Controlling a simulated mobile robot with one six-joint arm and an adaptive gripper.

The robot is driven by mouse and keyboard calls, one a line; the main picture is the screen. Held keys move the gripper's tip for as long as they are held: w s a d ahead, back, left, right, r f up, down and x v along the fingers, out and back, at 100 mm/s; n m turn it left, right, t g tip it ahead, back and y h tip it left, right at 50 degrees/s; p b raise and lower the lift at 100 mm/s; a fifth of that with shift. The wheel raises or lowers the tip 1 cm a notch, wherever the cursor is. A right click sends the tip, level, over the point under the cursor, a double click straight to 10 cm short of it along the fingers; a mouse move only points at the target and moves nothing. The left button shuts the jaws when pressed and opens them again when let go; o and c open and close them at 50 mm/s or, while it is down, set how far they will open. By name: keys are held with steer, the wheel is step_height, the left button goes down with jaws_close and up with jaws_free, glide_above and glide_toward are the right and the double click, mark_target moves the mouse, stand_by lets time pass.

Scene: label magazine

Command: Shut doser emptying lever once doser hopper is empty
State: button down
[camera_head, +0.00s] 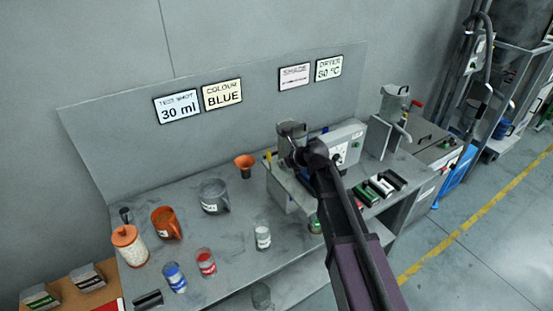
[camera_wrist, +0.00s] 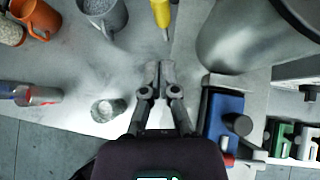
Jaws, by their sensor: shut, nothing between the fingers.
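The doser (camera_head: 345,142) is a pale machine on the bench, with a grey cylindrical hopper (camera_head: 292,130) at its left. The hopper's inside cannot be made out. In the wrist view a large grey rounded vessel (camera_wrist: 235,40), seemingly the hopper, is at the upper right. A yellow handle with a thin grey tip (camera_wrist: 161,14) shows at the top; it may be the emptying lever, and a yellow part (camera_head: 268,157) also shows left of the doser. My gripper (camera_wrist: 158,66) is shut and empty, just below the yellow handle and apart from it. My arm hides part of the doser.
A grey mug (camera_head: 213,196), orange funnel (camera_head: 245,161), orange mug (camera_head: 166,224) and clear cup (camera_wrist: 108,109) stand left. A blue block with a black knob (camera_wrist: 224,112) is close right of my gripper. Bare bench lies between the cup and gripper.

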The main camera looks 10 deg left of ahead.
steer(key=p+v, duration=0.6)
steer(key=v, duration=0.3)
steer(key=shift+w+a+r, duration=0.25)
steer(key=shift+w+r, duration=0.1)
steer(key=shift+r, duration=0.05)
steer(key=s+d+f+n+g+h+b, duration=0.2)
steer(key=s+d+f+n, duration=0.3)
steer(key=d+n, duration=0.3)
steer(key=s+d+f+n+g+h+b, duration=0.1)
steer(key=s+d+f+n+h+b, duration=0.2)
steer(key=s+d+f+n, duration=0.2)
steer(key=s+d+f+n+g+h+b, duration=0.2)
steer(key=s+d+f+n, duration=0.3)
steer(key=d+n, duration=0.6)
steer(key=s+d+h+b, duration=0.1)
steer(key=d, duration=0.4)
steer(key=shift+s+d+n+g+b, duration=0.25)
steer(key=shift+d+n+g+b, duration=0.05)
steer(key=shift+d+b, duration=0.1)
